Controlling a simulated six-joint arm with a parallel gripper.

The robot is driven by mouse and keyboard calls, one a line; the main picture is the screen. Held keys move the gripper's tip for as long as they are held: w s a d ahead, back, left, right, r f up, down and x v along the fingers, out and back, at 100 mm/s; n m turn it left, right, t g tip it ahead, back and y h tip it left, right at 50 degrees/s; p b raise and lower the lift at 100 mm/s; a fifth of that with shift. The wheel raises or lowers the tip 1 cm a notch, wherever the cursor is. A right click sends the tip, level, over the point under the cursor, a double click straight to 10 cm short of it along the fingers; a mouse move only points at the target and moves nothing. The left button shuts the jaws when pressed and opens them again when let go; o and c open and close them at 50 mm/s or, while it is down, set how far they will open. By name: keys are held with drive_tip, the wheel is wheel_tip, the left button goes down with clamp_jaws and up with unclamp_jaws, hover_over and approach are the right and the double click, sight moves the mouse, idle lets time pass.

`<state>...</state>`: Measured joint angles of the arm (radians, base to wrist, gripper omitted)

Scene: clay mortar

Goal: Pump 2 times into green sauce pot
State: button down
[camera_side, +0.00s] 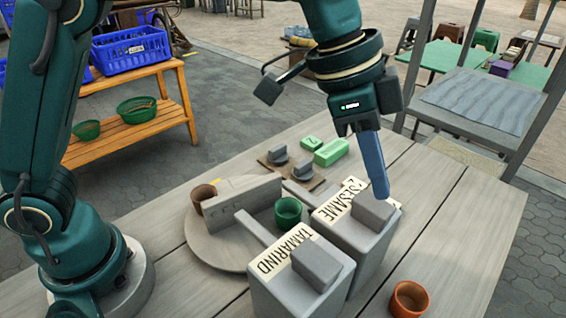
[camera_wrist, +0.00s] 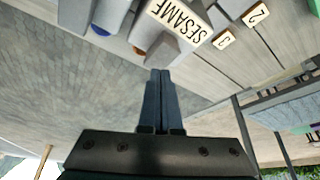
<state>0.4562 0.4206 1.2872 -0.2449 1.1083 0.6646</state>
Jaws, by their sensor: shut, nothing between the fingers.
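The green sauce pot (camera_side: 288,211) stands on the round grey turntable (camera_side: 222,258), below the spout side of the dispensers. The dispenser labelled SESAME (camera_side: 357,243) has a grey block-shaped pump head (camera_side: 373,211) on top. The dispenser labelled TAMARIND (camera_side: 290,295) stands in front of it with a similar head (camera_side: 316,266). My gripper (camera_side: 382,195) is shut and empty, its fingers pointing down at the SESAME head. In the wrist view the fingertips (camera_wrist: 160,73) lie close by the SESAME head (camera_wrist: 166,50); I cannot tell whether they touch it.
A brown cup (camera_side: 203,195) also stands on the turntable, beside an upright grey block wall (camera_side: 245,197). An orange cup (camera_side: 409,299) stands at the table's front right. Green blocks (camera_side: 331,152), one marked 2, lie behind.

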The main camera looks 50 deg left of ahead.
sight(375, 204)
drive_tip(key=shift+f, duration=0.15)
idle(0.5)
drive_tip(key=shift+f, duration=0.55)
drive_tip(key=shift+f, duration=0.75)
idle(0.4)
drive_tip(key=shift+r, duration=1.45)
drive_tip(key=shift+f, duration=0.1)
drive_tip(key=shift+f, duration=0.6)
